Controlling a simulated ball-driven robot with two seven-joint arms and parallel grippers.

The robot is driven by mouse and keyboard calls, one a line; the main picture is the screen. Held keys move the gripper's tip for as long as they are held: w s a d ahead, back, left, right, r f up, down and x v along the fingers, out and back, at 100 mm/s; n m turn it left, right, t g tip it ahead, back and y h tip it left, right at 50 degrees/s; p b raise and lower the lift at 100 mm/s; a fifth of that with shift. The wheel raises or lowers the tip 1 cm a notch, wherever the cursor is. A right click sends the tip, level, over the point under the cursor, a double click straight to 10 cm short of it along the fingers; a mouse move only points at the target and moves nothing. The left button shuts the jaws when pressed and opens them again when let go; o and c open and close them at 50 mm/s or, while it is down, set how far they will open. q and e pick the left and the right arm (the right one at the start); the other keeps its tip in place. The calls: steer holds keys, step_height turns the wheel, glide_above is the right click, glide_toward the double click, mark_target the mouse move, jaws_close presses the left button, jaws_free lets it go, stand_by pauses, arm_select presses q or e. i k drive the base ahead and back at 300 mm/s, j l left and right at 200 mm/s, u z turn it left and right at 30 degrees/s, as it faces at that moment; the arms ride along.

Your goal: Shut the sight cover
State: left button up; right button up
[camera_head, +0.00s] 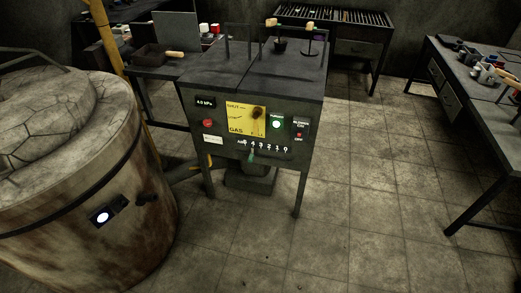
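The furnace (75,185) is a large round rusty drum at the left, with a cracked domed lid. Low on its side is a bright round sight hole (103,217) in a dark plate, glowing white and uncovered. A small dark piece (121,203) sits just right of the hole and may be the sight cover, swung aside; it is too small to tell. A dark knob or stub (147,199) sticks out further right. Neither of my grippers is in view.
A dark control bench (250,120) with a yellow gas panel (245,119) stands right of the furnace. A yellow pipe (112,50) rises behind the furnace. A workbench (470,85) with small items stands at the right. The tiled floor (340,230) in front is clear.

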mark_target(122, 201)
steer(key=u, duration=0.95)
